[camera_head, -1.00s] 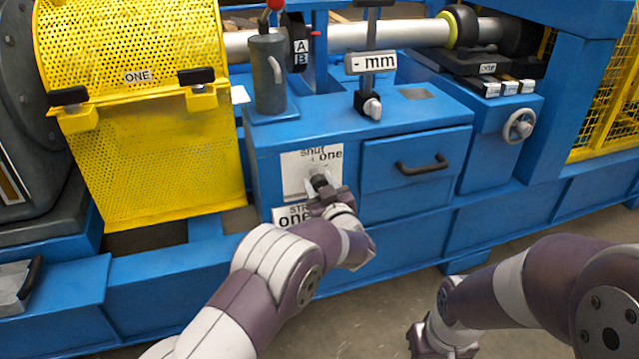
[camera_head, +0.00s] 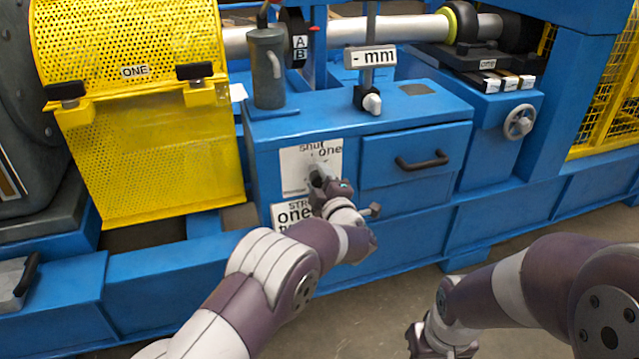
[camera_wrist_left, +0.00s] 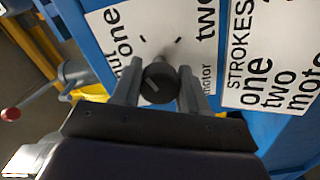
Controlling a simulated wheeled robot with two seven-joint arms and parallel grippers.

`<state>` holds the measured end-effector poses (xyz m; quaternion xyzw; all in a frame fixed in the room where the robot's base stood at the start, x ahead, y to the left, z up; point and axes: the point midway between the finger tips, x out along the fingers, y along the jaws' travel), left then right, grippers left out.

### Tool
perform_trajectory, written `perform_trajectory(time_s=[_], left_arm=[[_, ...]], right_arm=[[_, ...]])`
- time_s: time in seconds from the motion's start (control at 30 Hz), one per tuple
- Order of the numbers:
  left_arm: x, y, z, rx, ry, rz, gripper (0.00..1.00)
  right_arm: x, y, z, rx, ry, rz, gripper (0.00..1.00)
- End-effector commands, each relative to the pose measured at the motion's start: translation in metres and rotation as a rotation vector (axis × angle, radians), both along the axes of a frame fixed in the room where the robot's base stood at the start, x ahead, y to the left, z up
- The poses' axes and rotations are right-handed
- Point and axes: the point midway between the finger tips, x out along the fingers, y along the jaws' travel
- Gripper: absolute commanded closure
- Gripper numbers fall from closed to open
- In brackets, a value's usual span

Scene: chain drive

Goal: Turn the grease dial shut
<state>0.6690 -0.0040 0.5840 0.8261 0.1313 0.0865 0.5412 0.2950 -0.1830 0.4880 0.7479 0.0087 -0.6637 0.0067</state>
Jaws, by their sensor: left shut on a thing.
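The grease dial (camera_wrist_left: 160,84) is a dark round knob with a pale pointer line, on a white plate (camera_wrist_left: 140,20) printed with words including "one" and "two". My left gripper (camera_wrist_left: 157,92) has a finger on each side of the dial and is shut on it. In the head view, my left gripper (camera_head: 319,178) is at the plate (camera_head: 298,160), where "shut" and "one" are readable, and hides most of the dial. My right gripper (camera_head: 430,345) is low in the head view, away from the machine; its fingers are not clear.
A "STROKES" label (camera_head: 288,213) sits just below the dial plate. A drawer with a dark handle (camera_head: 422,160) is to the right. A yellow perforated guard (camera_head: 150,150) stands to the left. A lever with a red ball (camera_wrist_left: 12,114) shows in the left wrist view.

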Motion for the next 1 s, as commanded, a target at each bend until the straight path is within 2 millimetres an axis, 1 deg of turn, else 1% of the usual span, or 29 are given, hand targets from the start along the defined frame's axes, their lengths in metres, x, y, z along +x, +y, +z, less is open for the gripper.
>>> perform_trajectory(time_s=[0.03, 0.47, 1.0], left_arm=[[-0.001, -0.002, -0.006, -0.038, -0.006, -0.004, 0.87], [-0.001, -0.003, -0.005, -0.427, -0.134, -0.006, 0.87], [-0.001, -0.003, -0.002, -0.894, -0.287, -0.007, 0.87]], right_arm=[[0.0, 0.0, -0.005, 0.0, 0.0, 0.0, 1.0], [0.0, 0.0, -0.033, 0.0, 0.0, 0.0, 1.0], [0.0, 0.0, -0.079, 0.0, 0.0, 0.0, 1.0]])
